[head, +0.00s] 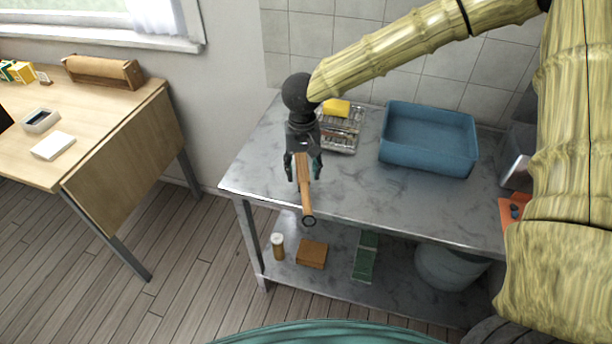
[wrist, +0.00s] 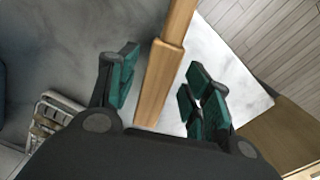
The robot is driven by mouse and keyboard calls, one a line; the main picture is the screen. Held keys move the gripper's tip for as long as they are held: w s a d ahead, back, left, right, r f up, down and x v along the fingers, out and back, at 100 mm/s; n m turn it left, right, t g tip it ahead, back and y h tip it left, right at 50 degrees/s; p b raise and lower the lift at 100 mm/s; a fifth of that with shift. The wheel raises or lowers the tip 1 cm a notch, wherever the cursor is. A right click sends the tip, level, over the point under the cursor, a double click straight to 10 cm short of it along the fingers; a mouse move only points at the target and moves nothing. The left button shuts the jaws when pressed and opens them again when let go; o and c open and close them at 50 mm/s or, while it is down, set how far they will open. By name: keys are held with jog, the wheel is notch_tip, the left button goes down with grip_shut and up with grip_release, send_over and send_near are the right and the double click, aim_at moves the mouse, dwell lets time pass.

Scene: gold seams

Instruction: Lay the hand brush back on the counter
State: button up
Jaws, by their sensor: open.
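The hand brush (head: 305,195) has a light wooden handle whose near end, with a dark ring or hole, reaches to the counter's front edge. My gripper (head: 303,168) is over the left part of the grey marbled counter (head: 262,160). Its fingers are open, one on each side of the brush. In the wrist view the wooden brush (wrist: 158,88) runs between the green finger pads, with a gap on both sides. The brush looks low over or on the counter top; I cannot tell whether it touches. Its bristles are hidden.
A wire rack (head: 350,142) with a yellow sponge (head: 337,108) stands behind my gripper, and a blue basin (head: 428,140) stands right of it. An orange item (head: 512,210) is at the right. The lower shelf (head: 335,281) holds several things. A wooden table (head: 110,120) stands left.

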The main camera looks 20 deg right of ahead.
notch_tip(320, 180, up, 8)
jog(key=shift+r, duration=0.2)
jog(key=shift+r, duration=0.1)
dwell(0.3)
